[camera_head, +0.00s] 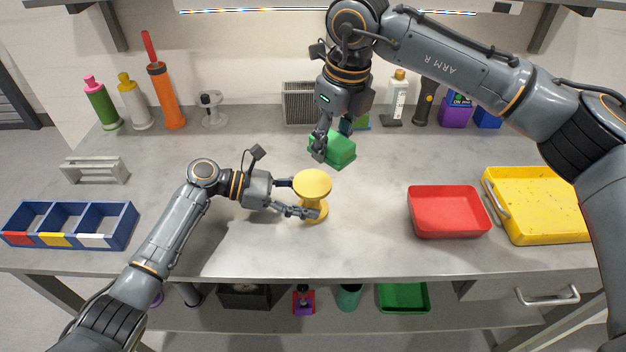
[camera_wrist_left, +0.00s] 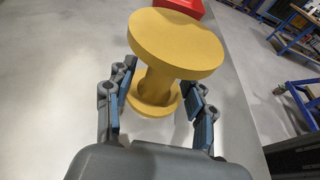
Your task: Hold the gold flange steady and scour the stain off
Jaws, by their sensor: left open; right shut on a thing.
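The gold flange (camera_head: 313,183) is a yellow spool with a wide round top, standing upright on the grey table. My left gripper (camera_head: 301,198) is open, with its fingers on either side of the flange's narrow neck. The left wrist view shows the flange (camera_wrist_left: 176,42) between the two spread fingers (camera_wrist_left: 155,100), with gaps to the neck. No stain can be made out on the visible top. My right gripper (camera_head: 332,138) is shut on a green block (camera_head: 338,150), which looks like the scouring pad, behind and above the flange. Its fingers partly hide the block.
A red tray (camera_head: 448,212) and a yellow tray (camera_head: 540,205) stand on the right. A blue divided bin (camera_head: 68,225) and a grey rack (camera_head: 95,170) are on the left. Several bottles line the back edge. The table in front of the flange is clear.

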